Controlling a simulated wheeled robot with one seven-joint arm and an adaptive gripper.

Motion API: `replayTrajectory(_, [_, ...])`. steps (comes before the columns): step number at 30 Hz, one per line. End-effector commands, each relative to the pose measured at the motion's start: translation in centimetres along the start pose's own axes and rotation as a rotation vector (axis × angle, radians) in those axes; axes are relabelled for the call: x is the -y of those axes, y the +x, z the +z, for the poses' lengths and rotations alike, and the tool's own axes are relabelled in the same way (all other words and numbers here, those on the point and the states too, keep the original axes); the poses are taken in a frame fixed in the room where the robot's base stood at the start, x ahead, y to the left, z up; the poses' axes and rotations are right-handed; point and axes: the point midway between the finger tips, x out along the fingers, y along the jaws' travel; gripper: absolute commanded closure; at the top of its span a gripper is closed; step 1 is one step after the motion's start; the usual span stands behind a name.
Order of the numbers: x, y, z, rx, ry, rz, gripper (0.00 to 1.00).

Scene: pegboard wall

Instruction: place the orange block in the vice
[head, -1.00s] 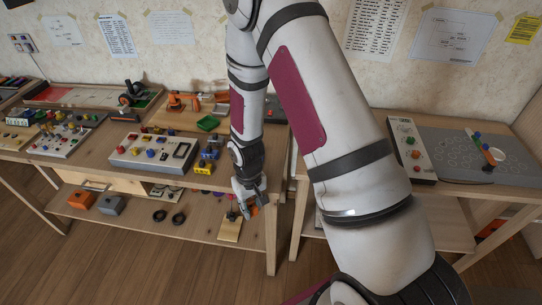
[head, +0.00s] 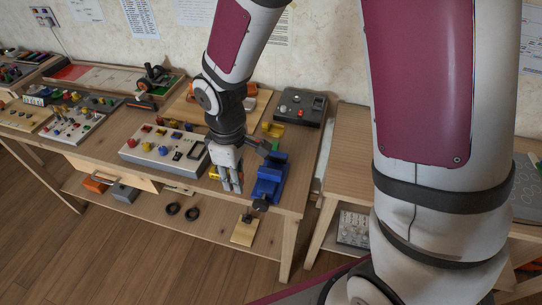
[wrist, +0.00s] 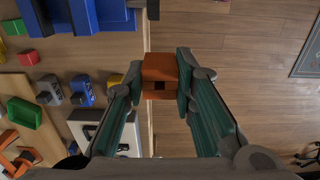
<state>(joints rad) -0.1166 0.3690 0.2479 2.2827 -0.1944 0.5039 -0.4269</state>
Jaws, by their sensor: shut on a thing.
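The orange block (wrist: 160,68), with a dark square hole in its face, is between the fingertips of my gripper (wrist: 160,76) in the wrist view. My gripper is shut on it, touching it on both sides. In the head view my gripper (head: 230,183) points down by the front edge of the bench, just left of the vice; the block cannot be made out there. The blue vice (head: 268,180) with a dark handle stands at the bench's front right edge. Part of it shows at the top left of the wrist view (wrist: 78,16), apart from the block.
A grey control panel (head: 155,150) is left of my gripper. A dark box with knobs (head: 300,105) and yellow and green pieces lie behind the vice. The lower shelf (head: 205,222) holds black rings and a small wooden board (head: 245,232). Floor is clear in front.

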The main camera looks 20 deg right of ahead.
Motion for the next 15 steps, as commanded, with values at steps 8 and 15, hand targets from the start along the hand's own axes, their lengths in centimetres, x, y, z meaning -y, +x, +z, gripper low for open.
replayTrajectory(8, [-6.4,0.7,2.8,0.000,0.012,-0.001,0.94])
replayTrajectory(15, [-10.8,1.2,4.6,0.000,0.009,0.000,0.94])
